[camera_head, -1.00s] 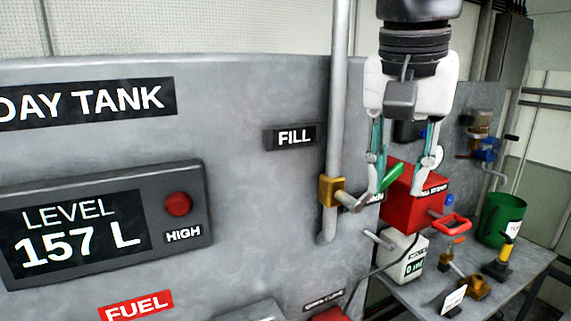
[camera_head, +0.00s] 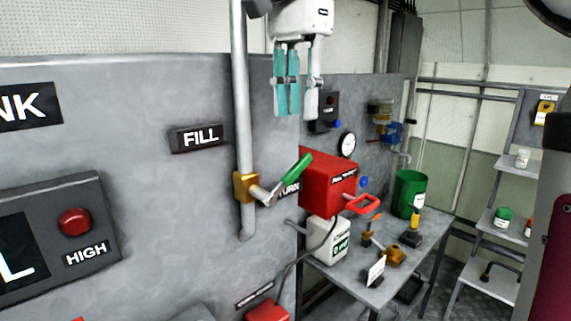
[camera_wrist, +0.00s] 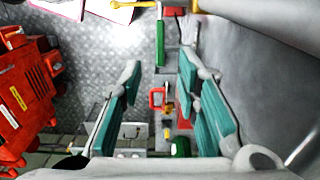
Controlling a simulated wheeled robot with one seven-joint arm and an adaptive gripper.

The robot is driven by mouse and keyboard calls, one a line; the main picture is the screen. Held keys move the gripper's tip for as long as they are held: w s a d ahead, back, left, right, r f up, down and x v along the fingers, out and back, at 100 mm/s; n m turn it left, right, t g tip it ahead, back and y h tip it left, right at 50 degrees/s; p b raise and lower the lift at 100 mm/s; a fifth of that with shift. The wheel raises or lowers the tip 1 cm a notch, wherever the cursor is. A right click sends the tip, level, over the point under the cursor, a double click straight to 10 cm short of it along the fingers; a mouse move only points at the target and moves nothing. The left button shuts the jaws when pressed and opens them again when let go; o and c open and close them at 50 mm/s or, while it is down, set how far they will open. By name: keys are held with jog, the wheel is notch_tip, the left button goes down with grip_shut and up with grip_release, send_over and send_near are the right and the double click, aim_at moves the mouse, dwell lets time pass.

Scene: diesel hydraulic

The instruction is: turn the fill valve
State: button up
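The fill valve has a brass body (camera_head: 246,187) on a grey vertical pipe, below the FILL label (camera_head: 201,137). Its lever ends in a green handle (camera_head: 292,177) that slants up to the right. In the wrist view, a long green bar (camera_wrist: 161,42), which looks like this handle, shows near the top centre beyond the fingers. My gripper (camera_head: 296,116) hangs fingers down above the handle, apart from it. In the wrist view, its teal-padded fingers (camera_wrist: 158,90) stand apart with nothing held between them.
A red box (camera_head: 328,178) sits just right of the handle. A white jug (camera_head: 328,238), a green bucket (camera_head: 409,190) and small fittings are at the bench (camera_head: 425,238). The pipe (camera_head: 240,90) runs close left of my gripper. Shelves (camera_head: 500,225) stand farther right.

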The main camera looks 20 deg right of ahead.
aim_at(297, 163)
notch_tip(297, 163, down, 10)
jog(key=shift+f+p, duration=0.25)
jog(key=shift+p, duration=0.4)
grip_shut()
